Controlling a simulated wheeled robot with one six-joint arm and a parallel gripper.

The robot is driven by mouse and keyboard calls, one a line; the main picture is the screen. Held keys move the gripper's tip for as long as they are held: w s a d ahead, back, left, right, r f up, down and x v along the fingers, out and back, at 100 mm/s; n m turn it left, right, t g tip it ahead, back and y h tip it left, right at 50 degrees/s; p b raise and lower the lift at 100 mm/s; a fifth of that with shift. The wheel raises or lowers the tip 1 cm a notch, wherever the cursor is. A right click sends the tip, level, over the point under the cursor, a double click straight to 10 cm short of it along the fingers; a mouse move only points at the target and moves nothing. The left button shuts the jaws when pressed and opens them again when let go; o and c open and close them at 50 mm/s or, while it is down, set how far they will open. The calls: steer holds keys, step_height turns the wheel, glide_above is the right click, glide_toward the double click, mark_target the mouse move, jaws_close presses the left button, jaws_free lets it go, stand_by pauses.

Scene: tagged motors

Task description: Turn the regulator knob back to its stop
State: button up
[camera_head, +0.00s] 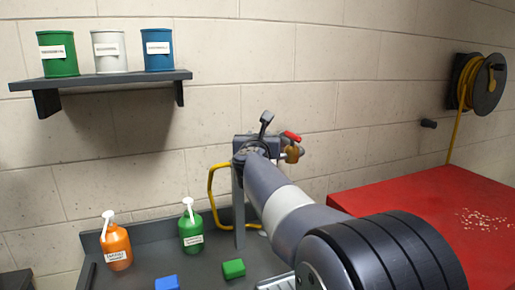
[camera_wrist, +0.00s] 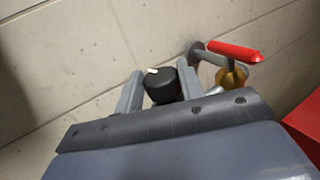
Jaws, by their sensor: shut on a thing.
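The regulator knob (camera_wrist: 162,88) is black and round with a white mark on its upper edge. In the wrist view it sits between the two grey fingers of my gripper (camera_wrist: 160,87), which is shut on it. Beside it to the right is a brass valve (camera_wrist: 232,77) with a red lever (camera_wrist: 235,52). In the head view my arm reaches to the wall fitting and hides the knob; the red lever (camera_head: 291,136) and brass valve (camera_head: 292,154) show just right of my wrist.
A yellow hose (camera_head: 212,190) hangs left of the fitting. A bench (camera_head: 140,272) holds an orange bottle (camera_head: 116,247), a green bottle (camera_head: 191,230), a blue block (camera_head: 167,283) and a green block (camera_head: 233,268). A red surface (camera_head: 400,190) lies right. A shelf (camera_head: 110,78) holds three cans.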

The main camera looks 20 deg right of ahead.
steer(key=n+y+b, duration=0.1)
steer(key=y, duration=0.1)
steer(key=n+t+y+b, duration=0.1)
steer(key=n+y, duration=0.1)
steer(key=y, duration=0.1)
steer(key=shift+s+d+f+b, duration=0.1)
steer(key=shift+d+f+b, duration=0.05)
steer(key=shift+d+b, duration=0.25)
steer(key=n+y, duration=0.2)
steer(key=y, duration=0.1)
steer(key=shift+d+n+t+y, duration=0.15)
steer(key=shift+n+t+y, duration=0.15)
steer(key=shift+n+y, duration=0.1)
steer(key=n+y, duration=0.1)
steer(key=y, duration=0.1)
steer(key=n+y+p, duration=0.1)
steer(key=y, duration=0.1)
steer(key=shift+d+r+n+g, duration=0.1)
steer(key=shift+r+n+g, duration=0.2)
steer(key=shift+g, duration=0.1)
steer(key=shift+n+g+y+p, duration=0.4)
steer(key=shift+n+y+p, duration=0.45)
steer(key=shift+y, duration=0.35)
steer(key=shift+f, duration=0.1)
steer(key=o, duration=1)
